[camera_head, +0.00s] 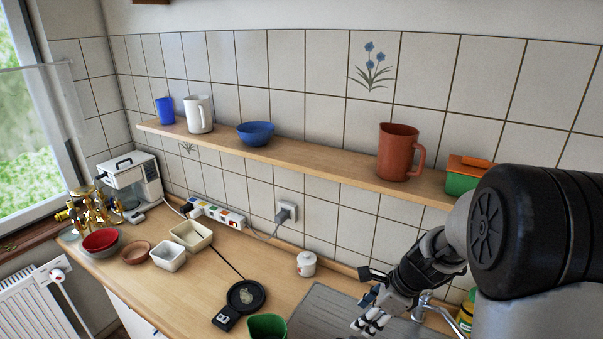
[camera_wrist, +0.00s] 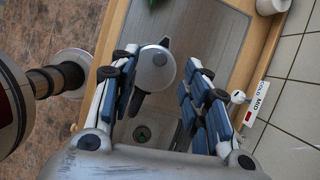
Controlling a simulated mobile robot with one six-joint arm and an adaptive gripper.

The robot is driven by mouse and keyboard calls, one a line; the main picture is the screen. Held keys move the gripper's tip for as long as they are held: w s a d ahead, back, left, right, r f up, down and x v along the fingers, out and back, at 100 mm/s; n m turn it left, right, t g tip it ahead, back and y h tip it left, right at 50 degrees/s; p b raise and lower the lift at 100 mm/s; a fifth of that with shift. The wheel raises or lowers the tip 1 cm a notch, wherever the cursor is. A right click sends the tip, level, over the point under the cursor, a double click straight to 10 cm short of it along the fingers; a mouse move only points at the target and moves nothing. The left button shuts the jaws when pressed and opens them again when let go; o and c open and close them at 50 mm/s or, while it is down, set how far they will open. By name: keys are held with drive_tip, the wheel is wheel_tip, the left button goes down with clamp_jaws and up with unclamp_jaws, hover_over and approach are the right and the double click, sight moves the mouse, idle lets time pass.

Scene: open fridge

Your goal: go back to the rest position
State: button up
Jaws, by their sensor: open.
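My gripper (camera_head: 372,311) is at the lower right in the head view, above the sink area and near the tap (camera_head: 421,306). In the wrist view my gripper (camera_wrist: 163,75) shows its two blue-and-white fingers wide apart, with nothing held between them. The tap's round grey top (camera_wrist: 154,68) shows between the fingers, below them. I cannot tell the exact height of the gripper over the sink. My arm covers the right part of the head view.
A wooden shelf (camera_head: 300,166) runs along the tiled wall, with a brown mug (camera_head: 397,152) and a blue bowl (camera_head: 255,133). A green cup (camera_head: 267,326) stands in front.

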drive_tip(key=s+a+r+n+h+b, duration=0.1)
drive_tip(key=s+a+n+b, duration=0.2)
drive_tip(key=s+n+b, duration=0.3)
drive_tip(key=s+a+r+n+h+b, duration=0.1)
drive_tip(key=s+a+n+b, duration=0.2)
drive_tip(key=s+n+b, duration=0.35)
drive_tip(key=s+f+n+t+h+b, duration=0.1)
drive_tip(key=s+f+n+b, duration=0.2)
drive_tip(key=s+n+b, duration=0.1)
drive_tip(key=s+d+f+n+t+b, duration=0.1)
drive_tip(key=s+f+n+b, duration=0.2)
drive_tip(key=s+n, duration=0.4)
drive_tip(key=shift+s+h+b, duration=0.4)
drive_tip(key=shift+s+b, duration=0.05)
drive_tip(key=shift+b, duration=0.1)
